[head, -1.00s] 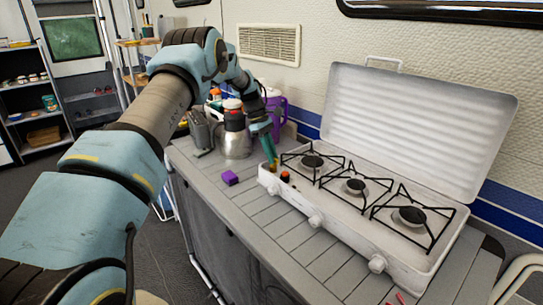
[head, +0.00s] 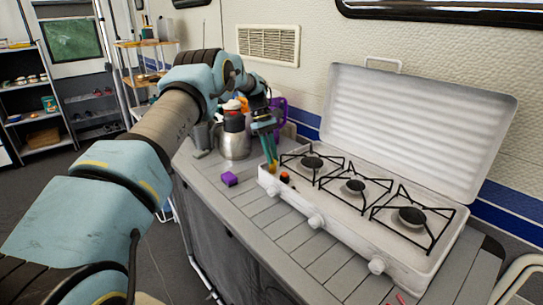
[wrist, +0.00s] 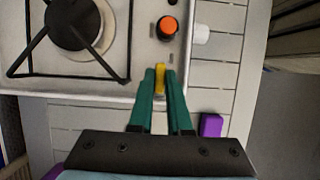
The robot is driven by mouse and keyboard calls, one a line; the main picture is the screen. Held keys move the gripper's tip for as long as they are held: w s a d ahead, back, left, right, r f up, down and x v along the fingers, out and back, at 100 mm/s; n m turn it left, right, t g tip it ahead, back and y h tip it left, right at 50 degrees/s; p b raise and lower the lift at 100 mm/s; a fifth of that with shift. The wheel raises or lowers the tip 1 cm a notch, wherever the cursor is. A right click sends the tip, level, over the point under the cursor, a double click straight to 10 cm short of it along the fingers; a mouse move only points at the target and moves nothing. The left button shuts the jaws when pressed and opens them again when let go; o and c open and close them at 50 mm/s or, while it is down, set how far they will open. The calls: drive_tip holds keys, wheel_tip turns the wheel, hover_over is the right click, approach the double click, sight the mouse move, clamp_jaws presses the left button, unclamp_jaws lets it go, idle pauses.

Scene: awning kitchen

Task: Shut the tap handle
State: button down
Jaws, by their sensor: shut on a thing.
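A small yellow tap handle (wrist: 160,78) sits at the edge of the white stove (wrist: 120,90) in the wrist view. My gripper (wrist: 160,73) has its green fingers closed around it, one on each side. In the head view my gripper (head: 271,165) points down at the left end of the stove (head: 345,238). The handle is mostly hidden by the fingers there. An orange-topped black knob (wrist: 167,27) stands on the stove just beyond the fingertips and apart from them.
A purple block (head: 229,179) lies on the counter left of the stove. A metal jug (head: 234,140) and a purple pitcher (head: 281,108) stand close behind my gripper. The raised stove lid (head: 420,125) borders the back.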

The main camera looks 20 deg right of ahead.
drive_tip(key=c, duration=0.9)
unclamp_jaws()
drive_tip(key=shift+o, duration=0.2)
drive_tip(key=p+v, duration=0.1)
drive_tip(key=v, duration=1)
drive_tip(key=shift+f, duration=0.1)
